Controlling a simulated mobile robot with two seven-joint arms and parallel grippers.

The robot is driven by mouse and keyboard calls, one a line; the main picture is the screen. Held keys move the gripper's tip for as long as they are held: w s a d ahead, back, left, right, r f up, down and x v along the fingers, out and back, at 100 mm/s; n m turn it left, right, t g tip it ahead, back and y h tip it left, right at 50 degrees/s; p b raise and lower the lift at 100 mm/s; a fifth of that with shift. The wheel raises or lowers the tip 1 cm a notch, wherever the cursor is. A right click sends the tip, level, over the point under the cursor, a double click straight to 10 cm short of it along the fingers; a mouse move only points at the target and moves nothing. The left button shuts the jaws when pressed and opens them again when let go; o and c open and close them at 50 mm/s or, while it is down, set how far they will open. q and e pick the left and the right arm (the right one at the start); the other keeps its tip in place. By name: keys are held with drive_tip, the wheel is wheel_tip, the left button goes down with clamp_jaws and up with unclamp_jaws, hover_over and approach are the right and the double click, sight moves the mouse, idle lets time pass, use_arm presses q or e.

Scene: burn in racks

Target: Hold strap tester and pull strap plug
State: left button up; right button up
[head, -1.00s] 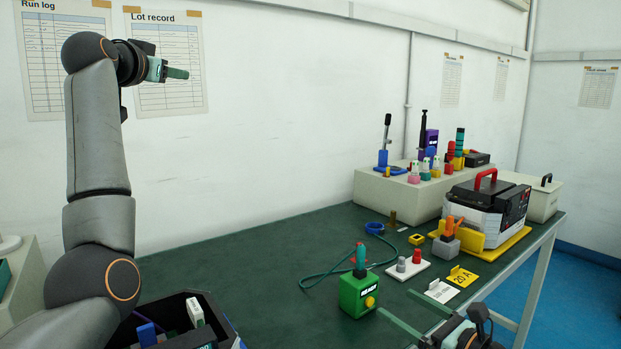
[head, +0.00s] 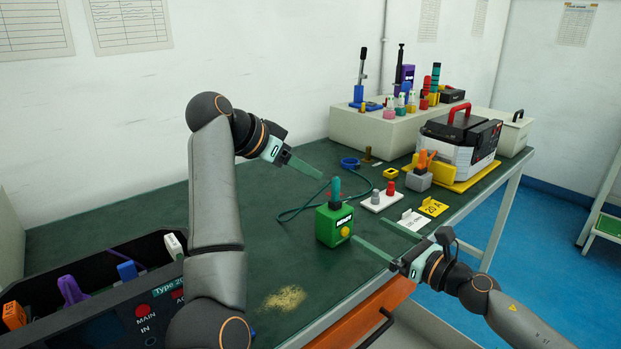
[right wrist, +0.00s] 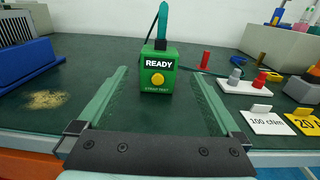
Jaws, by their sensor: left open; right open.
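The strap tester (head: 333,225) is a green box on the table with a yellow button and a display reading READY. It also shows in the right wrist view (right wrist: 158,80). The strap plug (head: 335,189), a teal upright piece, stands in its top, with a green cord running behind. My right gripper (head: 383,240) is open at the tester's front right; in its wrist view the tester stands ahead, between the finger lines, untouched. My left gripper (head: 303,168) is open and empty, above the table to the tester's upper left, apart from the plug.
A white plate with grey and red posts (head: 380,201) and white and yellow cards (head: 432,207) lie right of the tester. A yellow base with a case (head: 487,174) stands behind. A dark rack (head: 108,297) is at lower left. A sandy patch (head: 285,298) lies near the front edge.

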sight(345, 216)
drive_tip(key=x, duration=1.2)
drive_tip(key=shift+a, duration=0.15)
drive_tip(key=c, duration=1.3)
drive_tip(key=shift+f, duration=0.1)
idle(0.6)
drive_tip(key=o, duration=1.3)
